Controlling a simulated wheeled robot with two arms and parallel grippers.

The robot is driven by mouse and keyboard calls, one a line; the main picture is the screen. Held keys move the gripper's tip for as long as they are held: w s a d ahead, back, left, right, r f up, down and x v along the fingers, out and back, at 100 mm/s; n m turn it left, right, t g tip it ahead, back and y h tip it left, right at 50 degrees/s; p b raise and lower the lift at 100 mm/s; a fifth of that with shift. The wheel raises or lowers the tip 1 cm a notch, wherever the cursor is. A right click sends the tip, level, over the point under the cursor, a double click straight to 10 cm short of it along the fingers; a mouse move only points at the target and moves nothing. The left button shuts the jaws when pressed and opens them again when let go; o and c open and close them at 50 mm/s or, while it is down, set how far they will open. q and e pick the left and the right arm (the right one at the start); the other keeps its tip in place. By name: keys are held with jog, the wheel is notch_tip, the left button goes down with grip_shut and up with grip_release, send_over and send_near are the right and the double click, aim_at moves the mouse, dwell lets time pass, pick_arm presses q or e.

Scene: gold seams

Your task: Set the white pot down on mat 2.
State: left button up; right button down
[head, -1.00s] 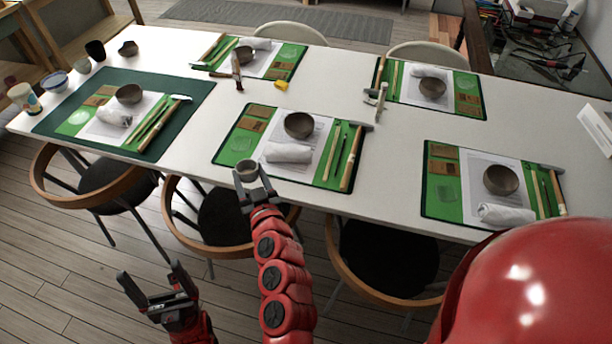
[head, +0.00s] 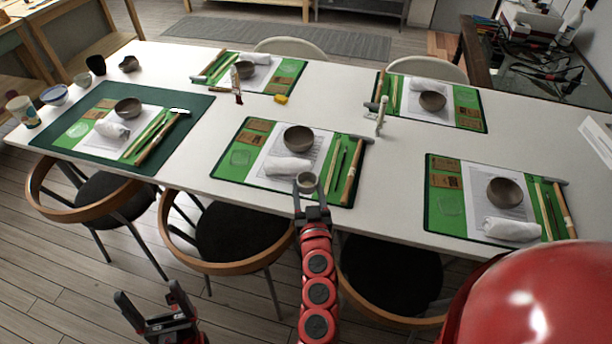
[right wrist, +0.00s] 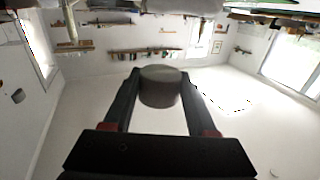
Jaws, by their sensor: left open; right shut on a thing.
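In the right wrist view the pot (right wrist: 160,86) sits between the two fingers and looks dark grey in shade. In the head view it appears over the front edge of the middle front green mat (head: 235,158), just in front of a rolled white towel; its height above it is hard to tell. Several mats lie on the table, and no number is readable on them. My left gripper (head: 158,312) is open and empty, low in front of the table.
The middle front mat holds a dark bowl (head: 298,139), a towel (head: 287,168) and tools (head: 351,170). A dark green mat (head: 197,104) is at left, another green mat (head: 432,218) at right. Small vessels stand at the table's left end. Chairs (head: 230,230) line the front.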

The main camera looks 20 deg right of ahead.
aim_at(306, 174)
jog(key=w+f, duration=0.1)
jog(key=w, duration=0.1)
jog(key=w+d+f, duration=0.1)
jog(key=w+f, duration=0.1)
jog(key=w, duration=0.1)
jog(key=w+d+f+b, duration=0.1)
jog(key=w, duration=0.2)
jog(key=shift+d+f, duration=0.2)
jog(key=shift+a+f+b, duration=0.1)
jog(key=shift+f+b, duration=0.5)
jog(key=shift+c, duration=1)
grip_release()
